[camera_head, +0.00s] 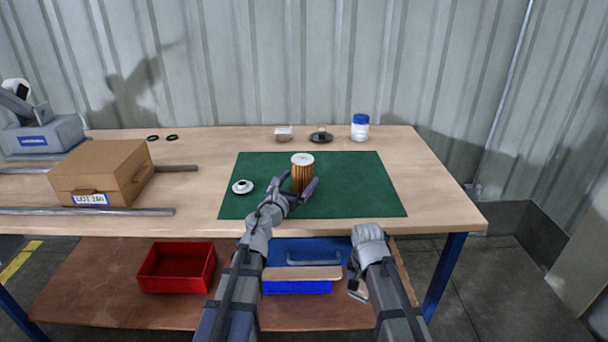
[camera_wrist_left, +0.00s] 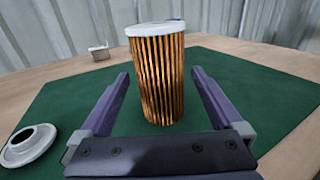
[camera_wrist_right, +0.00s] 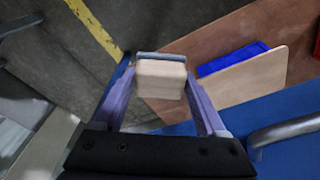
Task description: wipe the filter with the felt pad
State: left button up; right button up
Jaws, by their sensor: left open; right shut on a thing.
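The filter (camera_head: 302,178), an orange-brown pleated cylinder with a white top cap, stands upright on the green mat (camera_head: 360,185). In the left wrist view the filter (camera_wrist_left: 158,75) stands between the spread fingers of my left gripper (camera_wrist_left: 160,80), with gaps on both sides. In the head view my left gripper (camera_head: 297,186) is open at the filter's near side. My right gripper (camera_wrist_right: 160,85) is shut on the felt pad (camera_wrist_right: 160,78), a pale block with a dark grey layer on its far edge. It is held off the table, in front of the table's near edge.
A white ring-shaped cap (camera_head: 242,186) lies on the mat left of the filter. A blue-lidded jar (camera_head: 360,127) and a dark dish (camera_head: 320,138) are behind. A red bin (camera_head: 177,268) sits on the lower shelf.

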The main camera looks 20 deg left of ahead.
aim_at(298, 181)
pick_arm(q)
jog(key=s, duration=0.4)
jog(key=s+a, duration=0.1)
jog(key=s, duration=0.1)
jog(key=shift+s, duration=0.1)
jog(key=w, duration=0.4)
jog(key=w+d, duration=0.1)
jog(key=w, duration=0.3)
jog(key=w+d, duration=0.1)
jog(key=w, duration=0.3)
jog(key=shift+s, duration=0.25)
jog(key=shift+w, duration=0.1)
